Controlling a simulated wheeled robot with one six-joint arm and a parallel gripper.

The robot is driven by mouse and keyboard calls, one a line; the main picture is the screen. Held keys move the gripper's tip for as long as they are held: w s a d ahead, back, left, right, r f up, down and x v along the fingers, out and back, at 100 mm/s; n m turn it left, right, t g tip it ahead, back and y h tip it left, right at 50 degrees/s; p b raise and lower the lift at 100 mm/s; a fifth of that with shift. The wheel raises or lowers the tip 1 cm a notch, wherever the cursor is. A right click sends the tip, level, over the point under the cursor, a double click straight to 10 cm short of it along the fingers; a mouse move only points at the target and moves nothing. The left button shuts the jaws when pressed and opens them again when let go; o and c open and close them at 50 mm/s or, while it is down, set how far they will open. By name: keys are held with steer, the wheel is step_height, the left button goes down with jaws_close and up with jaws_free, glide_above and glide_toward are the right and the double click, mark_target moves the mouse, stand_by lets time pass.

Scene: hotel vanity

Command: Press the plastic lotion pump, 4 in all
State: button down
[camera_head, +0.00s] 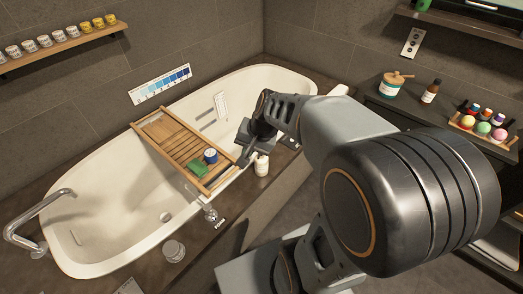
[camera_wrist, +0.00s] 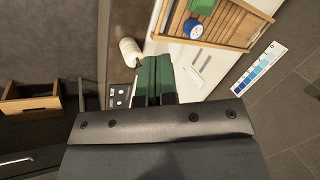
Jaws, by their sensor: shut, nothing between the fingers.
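The white lotion pump bottle (camera_head: 262,164) stands upright on the dark ledge beside the bathtub, near the end of the wooden bath tray. In the wrist view the bottle (camera_wrist: 129,47) shows at the upper left, just left of the fingertips. My gripper (camera_head: 243,158) is above and slightly left of the bottle in the head view. In the wrist view its green fingers (camera_wrist: 158,62) are together with nothing between them. I cannot tell whether they touch the pump top.
The wooden tray (camera_head: 168,137) lies across the white bathtub (camera_head: 100,215), carrying a green item (camera_head: 196,169) and a blue-and-white jar (camera_head: 211,155). A chrome faucet (camera_head: 40,215) is at the left. A counter with jars and colourful balls (camera_head: 482,127) is at the right.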

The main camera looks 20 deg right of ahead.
steer(key=w+d+f+m+t+y, duration=0.2)
steer(key=w+d+f+m+t, duration=0.2)
steer(key=w+d+m, duration=0.6)
steer(key=w+f+m, duration=0.2)
steer(key=w, duration=0.1)
steer(key=shift+w+d+f+m+b, duration=0.15)
steer(key=shift+d+f+m+b, duration=0.1)
steer(key=shift+m+b, duration=0.15)
steer(key=shift+f, duration=0.1)
step_height(320, 180, down, 9)
steer(key=b, duration=0.7)
steer(key=shift+r, duration=0.2)
steer(key=shift+f, duration=0.1)
stand_by(1.0)
steer(key=shift+f+b, duration=0.3)
steer(key=shift+b, duration=0.25)
steer(key=shift+f+b, duration=0.75)
stand_by(0.6)
stand_by(0.4)
steer(key=shift+r+p, duration=0.95)
steer(key=shift+r, duration=0.2)
